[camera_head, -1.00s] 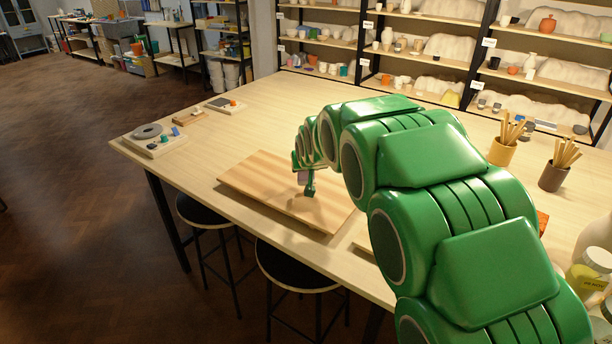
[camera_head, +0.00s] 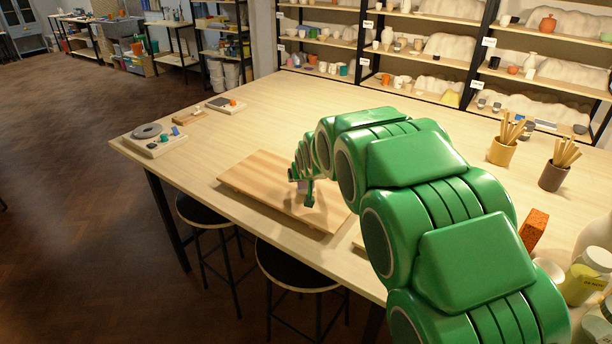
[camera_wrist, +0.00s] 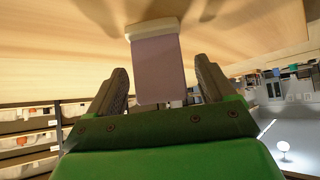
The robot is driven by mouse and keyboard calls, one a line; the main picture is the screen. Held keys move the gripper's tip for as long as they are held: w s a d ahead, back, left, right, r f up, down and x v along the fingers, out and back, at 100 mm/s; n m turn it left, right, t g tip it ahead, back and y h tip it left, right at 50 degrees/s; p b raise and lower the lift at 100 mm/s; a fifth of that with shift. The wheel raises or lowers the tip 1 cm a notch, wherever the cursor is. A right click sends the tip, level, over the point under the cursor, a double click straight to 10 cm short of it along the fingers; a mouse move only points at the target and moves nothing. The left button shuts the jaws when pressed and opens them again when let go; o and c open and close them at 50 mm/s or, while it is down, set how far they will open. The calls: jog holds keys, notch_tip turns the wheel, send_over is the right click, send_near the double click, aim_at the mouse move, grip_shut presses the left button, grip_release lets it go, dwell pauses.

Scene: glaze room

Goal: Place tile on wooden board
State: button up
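The tile shows in the wrist view (camera_wrist: 158,68) as a flat mauve-pink piece with a pale band at its far edge. It stands between the two dark fingers of my gripper (camera_wrist: 162,80). A narrow gap shows on each side, so the gripper looks open around it. The wooden board (camera_head: 257,174) lies flat on the table; its striped surface fills the top of the wrist view. In the head view my gripper (camera_head: 303,192) is low over the board's right part, and the tile is mostly hidden there. Whether the tile's far edge touches the board is unclear.
The light table (camera_head: 270,115) is mostly clear behind the board. A grey-white slab with small items (camera_head: 152,145) sits at its left end. Brush cups (camera_head: 502,152) and an orange brick (camera_head: 533,229) stand at the right. Two black stools (camera_head: 298,268) stand at the front edge.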

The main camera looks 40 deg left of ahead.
jog(key=shift+r, duration=0.2)
jog(key=shift+v, duration=0.95)
jog(key=v, duration=1)
jog(key=shift+d, duration=0.1)
